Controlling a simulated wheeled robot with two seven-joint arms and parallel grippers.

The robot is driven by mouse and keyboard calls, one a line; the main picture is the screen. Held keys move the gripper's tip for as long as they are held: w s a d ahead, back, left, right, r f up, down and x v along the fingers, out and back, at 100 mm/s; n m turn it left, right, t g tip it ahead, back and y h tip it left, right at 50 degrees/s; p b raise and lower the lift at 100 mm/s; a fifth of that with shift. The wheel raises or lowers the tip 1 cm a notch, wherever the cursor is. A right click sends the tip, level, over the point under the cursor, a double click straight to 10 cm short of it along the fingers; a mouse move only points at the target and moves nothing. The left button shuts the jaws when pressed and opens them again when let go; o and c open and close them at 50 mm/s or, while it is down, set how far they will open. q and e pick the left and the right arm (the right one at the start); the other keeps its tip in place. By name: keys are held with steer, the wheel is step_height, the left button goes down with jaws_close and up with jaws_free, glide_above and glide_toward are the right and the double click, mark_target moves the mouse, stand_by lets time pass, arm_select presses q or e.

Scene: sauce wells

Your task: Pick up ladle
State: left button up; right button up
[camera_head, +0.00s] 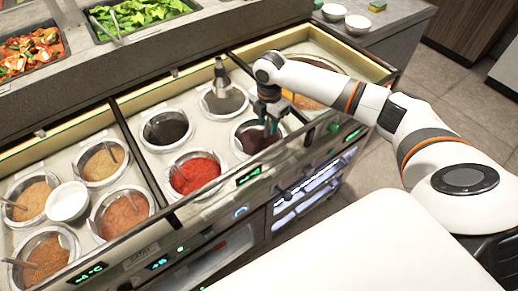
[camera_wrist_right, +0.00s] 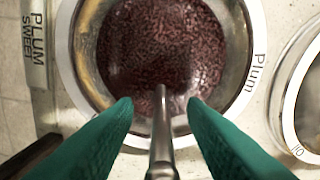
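A metal ladle (camera_wrist_right: 161,130) stands in the round well of dark reddish-brown plum sauce (camera_wrist_right: 160,50), its handle pointing toward the wrist camera. My right gripper (camera_wrist_right: 160,106) is open, with its green fingers on either side of the ladle handle and a gap on both sides. In the head view my right gripper (camera_head: 268,122) points down over the plum well (camera_head: 245,150), and the ladle is mostly hidden there. The ladle's bowl is not visible in the sauce. My left gripper is not in view.
Neighbouring wells hold red sauce (camera_head: 195,174), dark sauce (camera_head: 166,129) and brown sauces; several have utensils. A white bowl (camera_head: 68,201) sits among the left wells. The counter's raised front edge (camera_head: 200,200) runs close by. Trays of greens (camera_head: 140,15) stand behind.

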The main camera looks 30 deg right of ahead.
steer(key=shift+f, duration=0.7)
jaws_close()
steer(key=shift+r, duration=0.1)
step_height(320, 180, up, 10)
